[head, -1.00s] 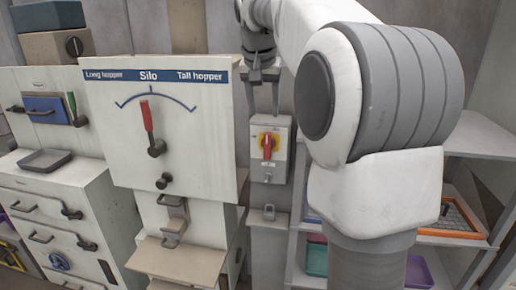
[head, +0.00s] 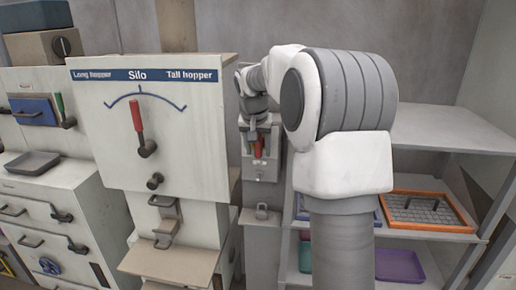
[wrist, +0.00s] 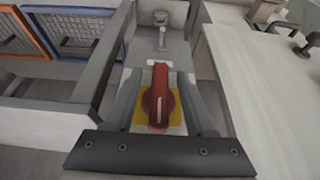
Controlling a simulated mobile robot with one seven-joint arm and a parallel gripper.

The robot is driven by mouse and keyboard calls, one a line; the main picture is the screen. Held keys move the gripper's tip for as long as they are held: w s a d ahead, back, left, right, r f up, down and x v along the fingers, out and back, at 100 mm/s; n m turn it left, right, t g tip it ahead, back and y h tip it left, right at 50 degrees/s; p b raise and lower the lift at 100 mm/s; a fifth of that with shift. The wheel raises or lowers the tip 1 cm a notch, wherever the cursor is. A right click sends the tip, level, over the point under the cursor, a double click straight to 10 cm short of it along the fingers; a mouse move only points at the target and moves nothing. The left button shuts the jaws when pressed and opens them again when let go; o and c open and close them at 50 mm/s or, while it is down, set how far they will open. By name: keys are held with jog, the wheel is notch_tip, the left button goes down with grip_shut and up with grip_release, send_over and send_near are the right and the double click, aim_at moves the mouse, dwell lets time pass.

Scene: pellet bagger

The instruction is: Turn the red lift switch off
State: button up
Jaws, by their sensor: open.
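The red lift switch (wrist: 158,96) is a red rotary handle on a yellow plate, on a grey box. In the wrist view its handle points along the picture's vertical. In the head view the switch (head: 258,148) is partly hidden by my gripper (head: 259,145). My gripper is open, pointing at the box. In the wrist view its fingers lie to the left and right of the red handle, with visible gaps. I cannot tell whether either finger touches it.
The Silo panel (head: 155,105) with its red-handled lever stands close to the left of the switch box. A shelf (head: 440,130) with an orange-rimmed tray (head: 430,211) is at the right.

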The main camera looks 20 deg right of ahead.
grip_shut()
jog(key=shift+r, duration=0.1)
dwell(0.5)
jog(key=shift+n+g+h+p, duration=0.3)
jog(key=shift+g+h+p, duration=0.45)
jog(key=shift+h, duration=0.45)
jog(key=g+h, duration=0.1)
jog(key=h, duration=0.1)
jog(key=n+g+h, duration=0.1)
jog(key=g+h, duration=0.1)
jog(key=h, duration=0.1)
jog(key=shift+s+d+p, duration=0.1)
jog(key=shift+d+p, duration=0.05)
jog(key=shift+p, duration=0.15)
jog(key=n+g+h, duration=0.1)
jog(key=h, duration=0.1)
jog(key=g+h+b, duration=0.1)
jog(key=h, duration=0.1)
jog(key=shift+d+r+n+h, duration=0.1)
jog(key=shift+n+h, duration=0.3)
jog(key=shift+s+r+n+g+h+b, duration=0.15)
jog(key=shift+n+g+h+b, duration=0.3)
jog(key=shift+h, duration=0.85)
jog(key=shift+r, duration=0.1)
